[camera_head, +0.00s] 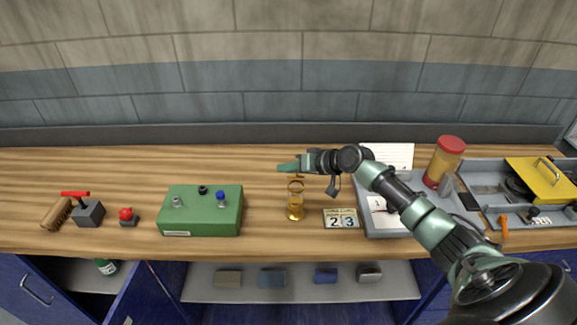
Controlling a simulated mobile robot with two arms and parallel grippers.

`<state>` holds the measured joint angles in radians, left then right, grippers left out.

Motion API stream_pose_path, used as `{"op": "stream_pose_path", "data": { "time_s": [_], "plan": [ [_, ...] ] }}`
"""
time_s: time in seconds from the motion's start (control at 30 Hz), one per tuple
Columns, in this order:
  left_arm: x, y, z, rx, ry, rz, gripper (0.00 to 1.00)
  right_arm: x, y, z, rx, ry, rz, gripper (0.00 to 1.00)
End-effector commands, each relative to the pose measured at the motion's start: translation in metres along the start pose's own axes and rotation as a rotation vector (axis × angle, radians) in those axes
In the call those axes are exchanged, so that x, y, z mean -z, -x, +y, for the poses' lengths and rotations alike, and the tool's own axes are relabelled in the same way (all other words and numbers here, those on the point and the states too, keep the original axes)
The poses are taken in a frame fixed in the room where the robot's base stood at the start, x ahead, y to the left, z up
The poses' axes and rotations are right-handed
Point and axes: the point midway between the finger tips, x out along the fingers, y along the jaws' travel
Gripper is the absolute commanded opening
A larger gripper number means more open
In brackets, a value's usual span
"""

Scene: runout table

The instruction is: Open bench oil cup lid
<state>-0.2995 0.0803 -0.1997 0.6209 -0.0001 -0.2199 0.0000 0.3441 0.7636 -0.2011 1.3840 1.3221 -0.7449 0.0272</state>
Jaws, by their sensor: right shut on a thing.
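A small brass oil cup (295,212) stands on the wooden bench near the middle. Its upper part is a brass ring-like lid (296,186), right below my right gripper. My right gripper (287,168) reaches in from the right, its green fingers pointing left above the cup. It is shut on the lid at the cup's top; the fingers hide the exact contact, and I cannot tell how far the lid is tilted. My left gripper is not in view.
A green box (201,225) with knobs stands left of the cup. A grey tray (385,229), a red-lidded jar (444,162) and a toolbox with a yellow lid (545,183) are further right. Bench behind the cup is clear.

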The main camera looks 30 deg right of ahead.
Motion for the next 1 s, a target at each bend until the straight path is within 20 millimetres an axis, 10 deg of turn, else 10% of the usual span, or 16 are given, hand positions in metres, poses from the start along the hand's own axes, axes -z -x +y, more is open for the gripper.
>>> {"op": "stream_pose_path", "data": {
  "time_s": [1.0],
  "plan": [
    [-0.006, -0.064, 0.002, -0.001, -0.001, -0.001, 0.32, 0.002, -0.019, 0.019, 0.002, -0.545, -0.542, 0.00]
  ]
}}
